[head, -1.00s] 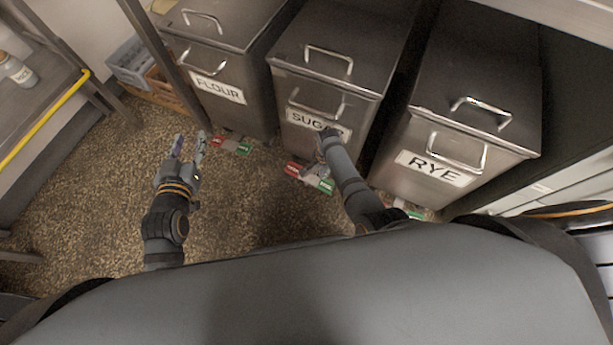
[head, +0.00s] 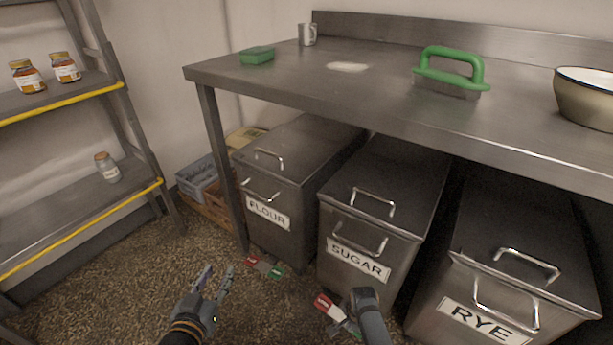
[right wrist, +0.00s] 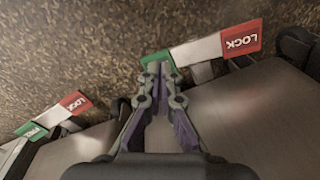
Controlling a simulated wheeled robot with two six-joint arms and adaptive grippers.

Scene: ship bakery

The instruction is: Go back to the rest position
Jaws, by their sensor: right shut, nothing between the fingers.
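My left gripper (head: 213,291) is at the bottom of the head view, over the speckled floor, with its two fingers apart and nothing between them. My right arm comes in at the bottom centre of the head view, in front of the sugar bin (head: 366,262); its fingers are mostly hidden there. In the right wrist view my right gripper (right wrist: 158,68) is shut and empty, with its tips by the green end of a red, white and green lock pedal (right wrist: 215,46). I cannot tell whether they touch.
The flour bin (head: 270,208) and rye bin (head: 482,322) flank the sugar bin under a steel table (head: 265,86). The table holds a green-handled scraper (head: 450,72), a green block (head: 257,55), a mug (head: 307,35) and a bowl (head: 588,100). A shelf rack (head: 70,208) stands left. Open floor lies between.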

